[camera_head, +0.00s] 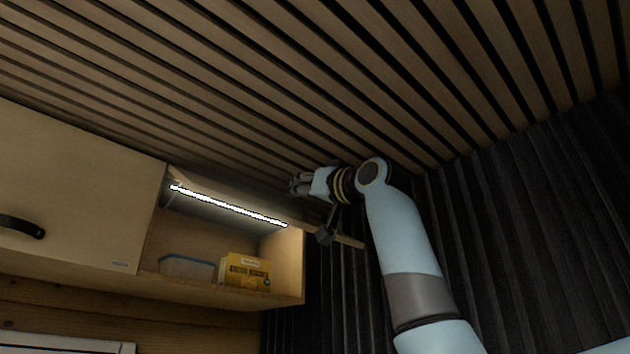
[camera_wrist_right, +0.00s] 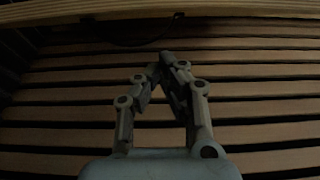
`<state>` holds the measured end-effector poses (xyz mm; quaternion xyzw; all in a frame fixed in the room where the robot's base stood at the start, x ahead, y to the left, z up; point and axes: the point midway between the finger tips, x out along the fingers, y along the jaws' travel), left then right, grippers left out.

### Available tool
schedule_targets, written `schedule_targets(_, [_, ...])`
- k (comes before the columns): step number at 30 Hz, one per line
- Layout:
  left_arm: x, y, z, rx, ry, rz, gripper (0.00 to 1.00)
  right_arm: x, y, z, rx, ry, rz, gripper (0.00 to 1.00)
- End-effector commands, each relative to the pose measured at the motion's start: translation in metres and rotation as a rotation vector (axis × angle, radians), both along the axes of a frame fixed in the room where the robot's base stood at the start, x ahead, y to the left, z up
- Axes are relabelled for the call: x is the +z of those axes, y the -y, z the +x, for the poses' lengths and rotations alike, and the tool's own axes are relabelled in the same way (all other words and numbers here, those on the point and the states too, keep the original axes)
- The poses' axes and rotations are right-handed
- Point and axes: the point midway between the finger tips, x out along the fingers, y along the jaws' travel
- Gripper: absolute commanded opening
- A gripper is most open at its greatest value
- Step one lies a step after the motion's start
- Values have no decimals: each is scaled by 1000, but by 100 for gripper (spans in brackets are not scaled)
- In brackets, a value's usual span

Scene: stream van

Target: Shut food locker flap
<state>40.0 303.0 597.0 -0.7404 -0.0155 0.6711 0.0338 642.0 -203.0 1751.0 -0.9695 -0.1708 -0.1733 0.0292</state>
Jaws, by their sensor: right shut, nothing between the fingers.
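The food locker (camera_head: 292,262) is the open wooden compartment at the left of the head view. Its flap (camera_head: 348,241) is raised and stands out from the top of the opening, seen nearly edge-on. My right gripper (camera_head: 293,184) is shut and empty. It is up by the slatted ceiling, above the flap in the picture; I cannot tell whether it touches the flap. In the right wrist view the shut fingers (camera_wrist_right: 164,62) show against the slats. A pale wooden strip, likely the flap (camera_wrist_right: 100,10), crosses the top there. My left gripper is not in view.
A yellow box (camera_head: 245,271) and a clear tub (camera_head: 187,267) stand inside the locker under a lit strip (camera_head: 228,205). A closed cabinet door (camera_head: 75,190) with a dark handle is at left. The slatted ceiling (camera_head: 300,80) is close above; dark curtain (camera_head: 530,220) hangs at right.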

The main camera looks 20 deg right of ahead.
Motion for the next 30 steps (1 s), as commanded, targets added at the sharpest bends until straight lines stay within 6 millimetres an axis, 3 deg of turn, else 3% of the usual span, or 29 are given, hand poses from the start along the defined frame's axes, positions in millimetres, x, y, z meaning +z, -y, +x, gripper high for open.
schedule_targets(6, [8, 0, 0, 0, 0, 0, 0, -24, -5, 14, 1, -5, 0, 0])
schedule_targets(20, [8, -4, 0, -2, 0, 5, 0, -29, -5, 16, 0, -2, 0, 0])
schedule_targets(30, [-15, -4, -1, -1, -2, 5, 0, -52, -6, 18, 0, 57, 23, 0])
